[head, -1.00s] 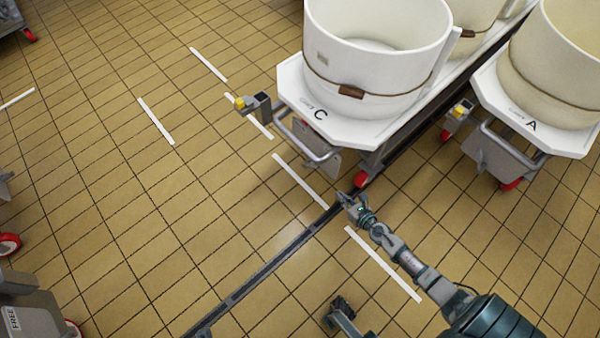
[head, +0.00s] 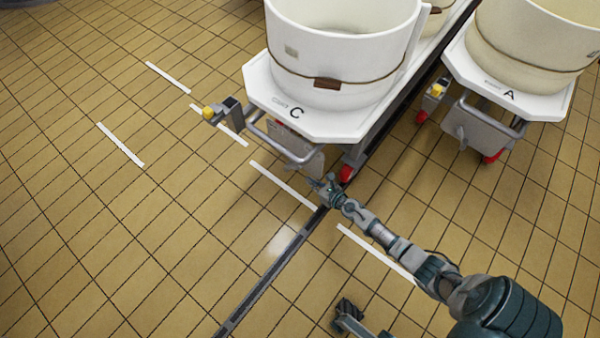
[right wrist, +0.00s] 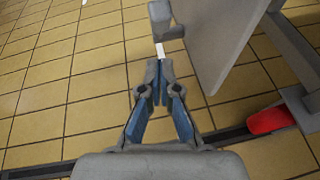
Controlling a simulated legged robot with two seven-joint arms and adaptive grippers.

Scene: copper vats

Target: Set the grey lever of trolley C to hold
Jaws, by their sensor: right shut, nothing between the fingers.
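Trolley C (head: 297,112) is a white platform carrying a big white vat, at the top middle of the head view. Below its front tubular handle hangs a grey plate (head: 303,160), which also shows in the right wrist view (right wrist: 217,40). A small grey block (right wrist: 166,22) hangs beside that plate, just beyond my fingertips; I cannot tell for certain that it is the lever. No hold marking is readable. My right gripper (head: 320,184) is shut and empty, low in front of the plate; its blue-padded fingers meet in the right wrist view (right wrist: 158,68), apart from the block.
Trolley A (head: 508,94) stands to the right with a cream vat. Red wheels (head: 346,173) sit under trolley C's front. A yellow knob (head: 208,112) sticks out at its left corner. A dark floor drain (head: 270,275) runs beneath my gripper. The tiled floor at left is clear.

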